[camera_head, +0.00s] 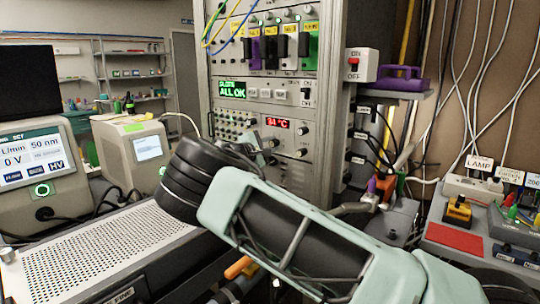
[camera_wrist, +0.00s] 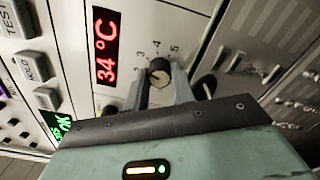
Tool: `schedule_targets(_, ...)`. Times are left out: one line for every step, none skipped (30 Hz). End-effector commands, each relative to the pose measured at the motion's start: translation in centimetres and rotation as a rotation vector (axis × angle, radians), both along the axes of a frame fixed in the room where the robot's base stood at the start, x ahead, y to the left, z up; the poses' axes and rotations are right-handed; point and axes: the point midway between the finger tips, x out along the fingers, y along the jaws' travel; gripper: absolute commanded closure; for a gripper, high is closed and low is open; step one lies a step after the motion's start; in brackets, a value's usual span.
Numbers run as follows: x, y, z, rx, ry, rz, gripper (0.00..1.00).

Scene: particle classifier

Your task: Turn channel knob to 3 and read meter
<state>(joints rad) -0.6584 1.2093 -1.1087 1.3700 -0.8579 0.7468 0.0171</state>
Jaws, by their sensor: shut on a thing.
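In the wrist view, the dark round channel knob (camera_wrist: 160,72) with a pale face sits on a light panel, with the printed numbers 3, 4 and 5 around it. Which number it points to I cannot tell. My gripper (camera_wrist: 162,80) has one finger on each side of the knob and is shut on it. A red display (camera_wrist: 106,47) beside it reads 34 °C; it also shows in the head view (camera_head: 278,124). In the head view, my gripper (camera_head: 268,146) is at the rack just below that display, and my arm hides the knob.
A green display (camera_head: 232,89) above reads ALL OK. Other small knobs (camera_head: 303,152) are close by on the rack. Another dark knob (camera_wrist: 205,86) is right of my fingers in the wrist view.

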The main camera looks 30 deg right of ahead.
Motion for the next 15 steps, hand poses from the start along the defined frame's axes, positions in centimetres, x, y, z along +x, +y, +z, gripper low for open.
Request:
schedule_targets(-0.04, 0.03, -0.41, 0.008, -0.020, -0.001, 0.98)
schedule_targets(-0.04, 0.03, -0.38, 0.012, -0.032, -0.001, 0.98)
schedule_targets(-0.04, 0.03, -0.34, 0.017, -0.045, -0.001, 0.98)
schedule_targets(-0.05, 0.04, -0.31, 0.020, -0.052, -0.001, 0.98)
schedule_targets(-0.05, 0.04, -0.29, 0.023, -0.060, -0.001, 0.98)
schedule_targets(-0.05, 0.04, -0.27, 0.026, -0.069, -0.001, 0.98)
schedule_targets(-0.04, 0.05, -0.25, 0.028, -0.075, -0.001, 0.98)
schedule_targets(-0.04, 0.05, -0.24, 0.030, -0.081, -0.001, 0.98)
schedule_targets(-0.04, 0.05, -0.21, 0.033, -0.085, -0.002, 0.98)
schedule_targets(-0.04, 0.05, -0.19, 0.034, -0.088, -0.002, 0.98)
schedule_targets(-0.05, 0.05, -0.18, 0.035, -0.091, -0.002, 0.98)
schedule_targets(-0.05, 0.05, -0.16, 0.035, -0.092, -0.002, 0.98)
schedule_targets(-0.05, 0.06, -0.14, 0.036, -0.094, -0.002, 0.98)
schedule_targets(-0.05, 0.06, -0.13, 0.036, -0.094, -0.002, 0.98)
schedule_targets(-0.06, 0.05, -0.13, 0.036, -0.095, -0.002, 0.98)
